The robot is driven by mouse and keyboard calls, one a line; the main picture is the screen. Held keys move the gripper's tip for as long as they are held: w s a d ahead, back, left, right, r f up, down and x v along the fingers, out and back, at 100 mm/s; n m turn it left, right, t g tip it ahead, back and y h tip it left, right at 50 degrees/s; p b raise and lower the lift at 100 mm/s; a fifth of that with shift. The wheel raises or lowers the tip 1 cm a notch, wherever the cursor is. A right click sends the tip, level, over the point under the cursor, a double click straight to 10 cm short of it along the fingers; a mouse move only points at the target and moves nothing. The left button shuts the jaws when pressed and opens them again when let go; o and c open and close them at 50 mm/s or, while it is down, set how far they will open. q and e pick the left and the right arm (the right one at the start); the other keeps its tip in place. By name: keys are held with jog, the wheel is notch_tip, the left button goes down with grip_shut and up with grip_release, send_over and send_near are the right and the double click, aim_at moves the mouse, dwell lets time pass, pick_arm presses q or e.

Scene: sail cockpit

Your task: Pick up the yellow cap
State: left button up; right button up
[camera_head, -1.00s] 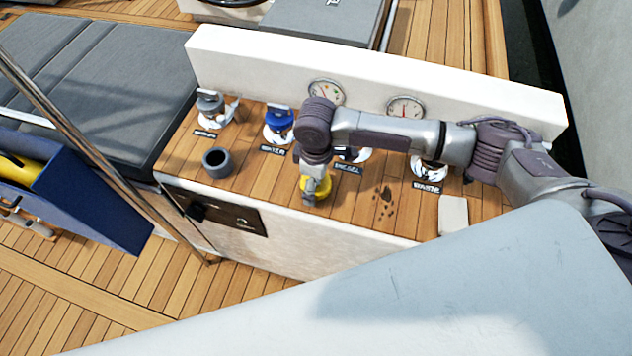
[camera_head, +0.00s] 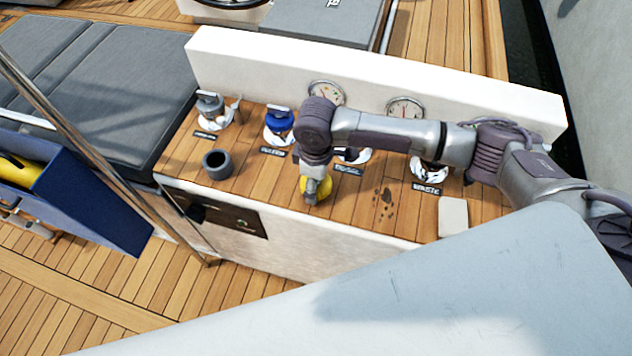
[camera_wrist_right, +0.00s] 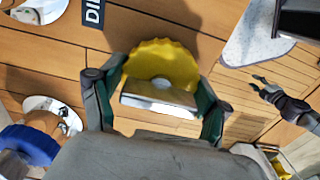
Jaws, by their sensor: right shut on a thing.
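The yellow cap (camera_head: 323,187) is on the wooden counter in the head view, partly hidden by my right gripper (camera_head: 312,196). In the right wrist view the yellow cap (camera_wrist_right: 163,65) has a scalloped round edge and a pale metallic handle plate (camera_wrist_right: 158,100). The two fingers of my right gripper (camera_wrist_right: 158,103) are shut on this plate, one at each side. I cannot tell whether the cap touches the counter.
A grey cap (camera_head: 209,104), a blue cap (camera_head: 279,120) and a grey cup (camera_head: 217,164) stand on the counter to the left. A white block (camera_head: 453,217) lies at the right. A white wall with gauges (camera_head: 405,107) rises behind.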

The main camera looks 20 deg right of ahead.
notch_tip(320, 180, up, 4)
jog(key=shift+s, duration=0.15)
jog(key=s+d+r+p, duration=0.3)
jog(key=s+r+p, duration=0.2)
jog(key=s+r, duration=0.4)
jog(key=shift+s+r, duration=0.25)
jog(key=shift+s, duration=0.7)
